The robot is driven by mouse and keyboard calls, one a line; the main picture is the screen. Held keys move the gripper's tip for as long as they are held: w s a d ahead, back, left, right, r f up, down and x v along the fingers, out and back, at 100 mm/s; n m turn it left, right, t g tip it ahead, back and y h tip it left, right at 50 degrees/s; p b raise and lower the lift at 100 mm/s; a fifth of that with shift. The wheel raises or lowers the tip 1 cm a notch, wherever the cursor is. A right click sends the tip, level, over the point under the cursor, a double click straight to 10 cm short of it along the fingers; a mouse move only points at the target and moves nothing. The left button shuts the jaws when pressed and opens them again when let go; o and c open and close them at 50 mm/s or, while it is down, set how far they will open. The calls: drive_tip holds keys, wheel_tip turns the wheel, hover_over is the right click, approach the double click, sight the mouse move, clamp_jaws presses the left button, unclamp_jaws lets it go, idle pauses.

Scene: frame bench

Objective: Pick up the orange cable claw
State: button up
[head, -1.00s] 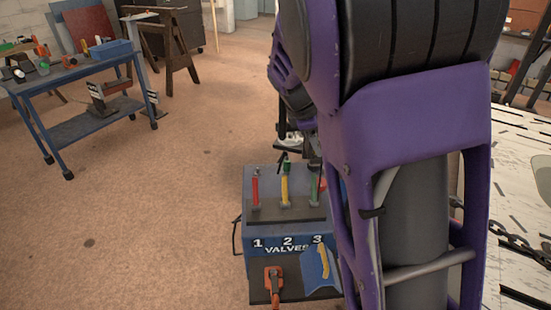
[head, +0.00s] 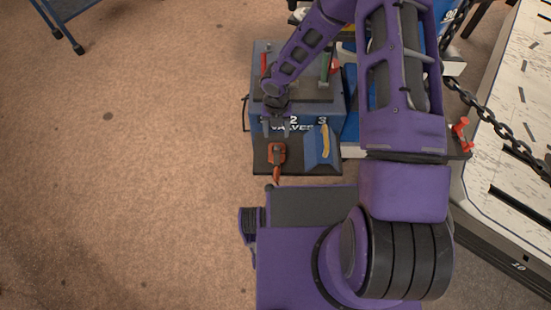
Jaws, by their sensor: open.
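An orange claw-like tool (head: 276,153), which looks like the cable claw, lies on the dark front shelf of the blue valve box (head: 335,112) in the head view. Its narrower end points toward my base. My gripper (head: 277,127) is open, pointing down over the front of the valve box, just beyond the orange claw in the picture. It appears apart from the claw, but the height between them is hard to judge. My gripper and forearm hide part of the "VALVES" lettering and some of the levers.
A blue piece with a yellow strip (head: 322,146) lies right of the claw on the same shelf. Valve levers (head: 325,68) stand behind. A chain (head: 490,120) and a pale slotted table (head: 505,190) are at the right. The floor (head: 150,180) at left is clear.

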sight(277, 151)
wheel_tip(277, 151, down, 11)
drive_tip(key=shift+f+b, duration=0.1)
drive_tip(key=shift+b, duration=0.55)
drive_tip(key=f, duration=0.5)
drive_tip(key=shift+s, duration=0.25)
clamp_jaws()
idle(0.7)
